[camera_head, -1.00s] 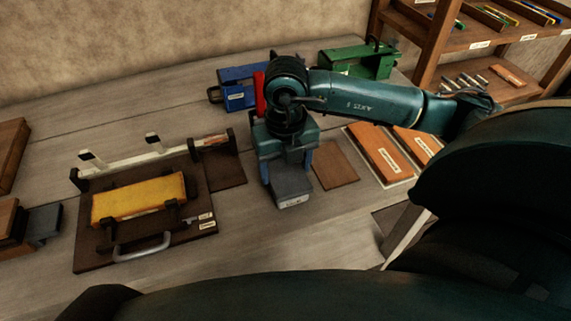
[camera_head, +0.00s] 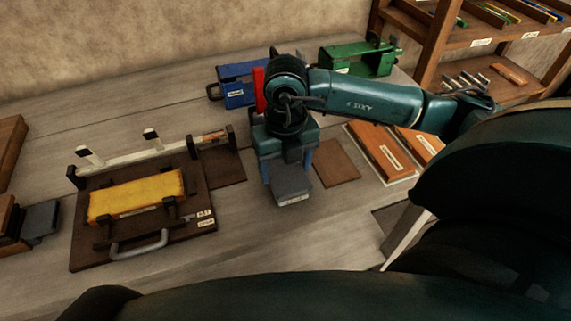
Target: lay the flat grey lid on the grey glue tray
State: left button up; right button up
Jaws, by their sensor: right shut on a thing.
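My right gripper (camera_head: 288,170) points down at the middle of the table, its two blue fingers on either side of a flat grey lid (camera_head: 290,186). It is shut on the lid. The grey glue tray (camera_head: 293,200), with a pale label on its front, shows just below the lid's near edge. The lid lies level over the tray; I cannot tell whether it touches the rim all round. The gripper body hides the far part of both. My left gripper is not in view.
A dark board (camera_head: 160,238) with a yellow block (camera_head: 138,196) and a handle stands left. A brown plate (camera_head: 337,163) and orange boxes (camera_head: 376,152) lie right. Blue (camera_head: 237,92) and green (camera_head: 360,58) holders stand behind. The front table is clear.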

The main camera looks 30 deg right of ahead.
dwell(0.4)
dwell(0.5)
jog(key=o, duration=1.3)
jog(key=shift+c, duration=0.2)
jog(key=shift+r+p, duration=0.55)
jog(key=shift+r, duration=0.3)
jog(key=shift+r+p, duration=1.75)
jog(key=shift+r, duration=0.95)
